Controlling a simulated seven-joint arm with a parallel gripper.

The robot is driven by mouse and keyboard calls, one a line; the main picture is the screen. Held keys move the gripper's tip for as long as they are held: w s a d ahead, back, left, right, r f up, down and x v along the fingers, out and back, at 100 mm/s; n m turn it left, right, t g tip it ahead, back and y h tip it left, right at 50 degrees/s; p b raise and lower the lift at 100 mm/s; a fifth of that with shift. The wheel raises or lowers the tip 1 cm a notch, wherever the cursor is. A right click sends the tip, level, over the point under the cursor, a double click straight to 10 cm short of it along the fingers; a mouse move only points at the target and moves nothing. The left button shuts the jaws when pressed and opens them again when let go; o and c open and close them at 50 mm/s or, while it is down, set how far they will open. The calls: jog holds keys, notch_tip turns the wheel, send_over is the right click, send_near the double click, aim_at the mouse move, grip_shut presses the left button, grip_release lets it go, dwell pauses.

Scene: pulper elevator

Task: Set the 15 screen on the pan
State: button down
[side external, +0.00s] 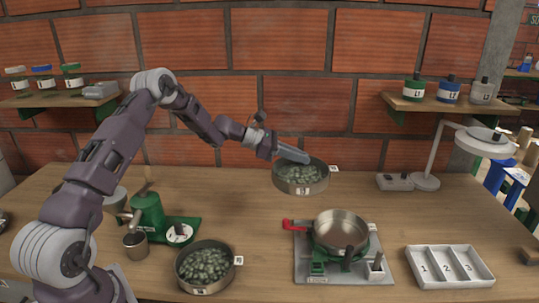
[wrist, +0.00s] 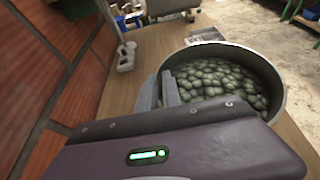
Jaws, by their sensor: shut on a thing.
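My gripper (side external: 292,153) is shut on the rim of a round metal screen (side external: 301,187) filled with greenish beans. A dark label on its front is too small to read surely. The screen is held in the air above the table, behind and left of the pan. In the wrist view the screen (wrist: 278,112) shows at the right, with the gripper fingers (wrist: 160,95) at its left rim. The empty metal pan (side external: 341,229) stands on a green scale-like base on a grey board at the table's middle right.
A second round screen (side external: 206,265) with beans sits at the front left. A green hand pulper (side external: 148,215) stands behind it. A white tray (side external: 449,266) numbered 1, 2, 3 lies right of the pan. A lamp (side external: 427,180) stands at the back right. A red handle (side external: 295,225) juts left of the pan.

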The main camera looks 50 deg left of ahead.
jog(key=w+d, duration=0.5)
jog(key=d, duration=0.7)
jog(key=shift+s+d+f, duration=0.1)
jog(key=shift+d+f, duration=0.05)
jog(key=shift+f, duration=2.5)
jog(key=shift+d+f, duration=0.1)
jog(key=shift+f, duration=2.55)
jog(key=shift+f, duration=0.5)
jog(key=c, duration=1.5)
grip_release()
jog(key=shift+o, duration=0.2)
jog(key=v, duration=0.7)
